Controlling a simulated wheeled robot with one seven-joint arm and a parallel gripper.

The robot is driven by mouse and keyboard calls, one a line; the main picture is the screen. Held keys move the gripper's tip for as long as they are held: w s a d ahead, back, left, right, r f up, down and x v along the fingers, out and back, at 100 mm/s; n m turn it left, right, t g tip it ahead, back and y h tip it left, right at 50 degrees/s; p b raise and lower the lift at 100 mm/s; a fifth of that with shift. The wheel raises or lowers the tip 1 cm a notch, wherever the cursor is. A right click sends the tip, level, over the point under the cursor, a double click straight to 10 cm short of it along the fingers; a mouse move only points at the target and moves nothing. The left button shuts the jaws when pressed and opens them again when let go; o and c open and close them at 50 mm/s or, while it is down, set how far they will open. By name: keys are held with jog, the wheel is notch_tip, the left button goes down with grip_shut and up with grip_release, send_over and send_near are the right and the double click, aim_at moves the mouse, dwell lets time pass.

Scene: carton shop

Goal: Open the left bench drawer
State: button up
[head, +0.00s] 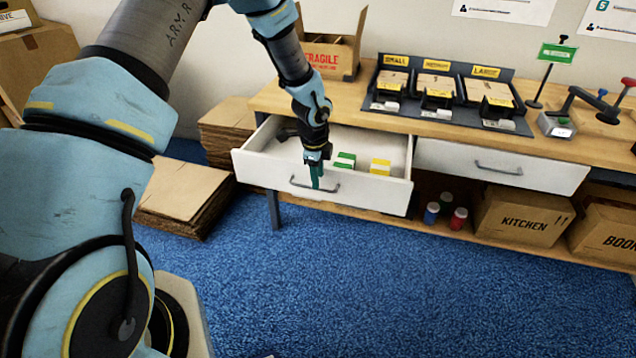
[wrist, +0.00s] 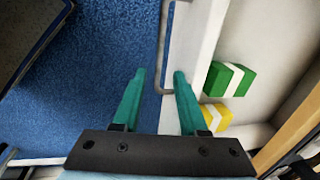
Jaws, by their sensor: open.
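The left bench drawer (head: 350,194) is pulled out from the wooden bench, and its inside shows from above in the head view. Its front panel carries a dark bar handle (head: 325,190). My gripper (head: 316,183) is at the drawer front, with its green fingers pointing down near the handle. In the wrist view the fingers (wrist: 159,78) are apart, with the handle (wrist: 167,85) and drawer front edge (wrist: 185,50) close to the right finger. I cannot tell whether a finger touches the handle. A green-and-white block (head: 344,160) and a yellow-and-white block (head: 380,167) lie inside the drawer.
The right drawer (head: 500,166) is shut. The bench top (head: 285,97) holds a FRAGILE carton (head: 331,55) and a sorter rack (head: 440,95). Flat cardboard stacks (head: 178,190) stand left of the bench. Blue carpet (head: 400,290) in front is clear.

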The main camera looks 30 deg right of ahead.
notch_tip(320, 180, up, 7)
jog(key=s+a, duration=0.1)
jog(key=shift+r, duration=0.2)
dwell(0.4)
jog(key=w+a+r+n+y, duration=0.1)
jog(key=a+r+n, duration=0.35)
jog(key=a, duration=0.45)
jog(key=w+a+r+n, duration=0.1)
jog(key=a+r+n, duration=0.4)
jog(key=a, duration=0.4)
jog(key=s+a+r+n, duration=0.2)
jog(key=s+a+n, duration=0.3)
jog(key=a+n, duration=0.3)
jog(key=s+a+r+n+p, duration=0.1)
jog(key=s+a+r+n, duration=0.2)
jog(key=s+a+n, duration=0.2)
jog(key=a+n, duration=0.3)
jog(key=a, duration=0.2)
jog(key=shift+a, duration=0.2)
